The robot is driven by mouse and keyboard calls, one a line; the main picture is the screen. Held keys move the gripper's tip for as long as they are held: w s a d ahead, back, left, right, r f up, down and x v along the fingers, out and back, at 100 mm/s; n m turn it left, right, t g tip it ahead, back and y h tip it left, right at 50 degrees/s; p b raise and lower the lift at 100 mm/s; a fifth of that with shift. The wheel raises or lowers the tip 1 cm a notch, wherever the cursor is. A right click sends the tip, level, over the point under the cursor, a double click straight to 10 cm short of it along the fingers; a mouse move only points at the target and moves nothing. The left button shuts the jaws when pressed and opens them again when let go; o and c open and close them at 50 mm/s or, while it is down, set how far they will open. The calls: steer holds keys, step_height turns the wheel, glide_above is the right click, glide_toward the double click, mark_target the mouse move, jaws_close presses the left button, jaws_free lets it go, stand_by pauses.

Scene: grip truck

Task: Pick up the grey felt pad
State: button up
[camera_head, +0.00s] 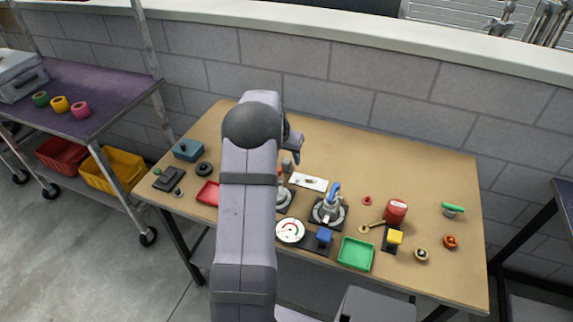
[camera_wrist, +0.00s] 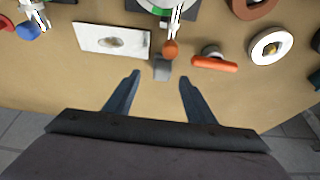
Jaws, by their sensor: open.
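A small grey block-like piece (camera_wrist: 162,69), which may be the grey felt pad, lies on the tan table in the wrist view. It also shows in the head view (camera_head: 287,166), just right of my arm. I cannot tell its material. My gripper (camera_wrist: 159,78) is open and empty, its two fingers apart with the grey piece ahead, between the lines of the tips. I cannot tell the height gap. In the head view my arm mostly hides the gripper.
An orange ball (camera_wrist: 170,48) touches or nearly touches the grey piece. An orange-handled tool (camera_wrist: 214,64) lies to its right, a white plate (camera_wrist: 84,39) to its left. Bare table lies toward the near edge.

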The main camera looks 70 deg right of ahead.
mark_target(286, 161)
steer(key=shift+p+x, duration=0.65)
steer(key=shift+x, duration=1.4)
steer(key=shift+w, duration=0.15)
steer(key=c, duration=1.1)
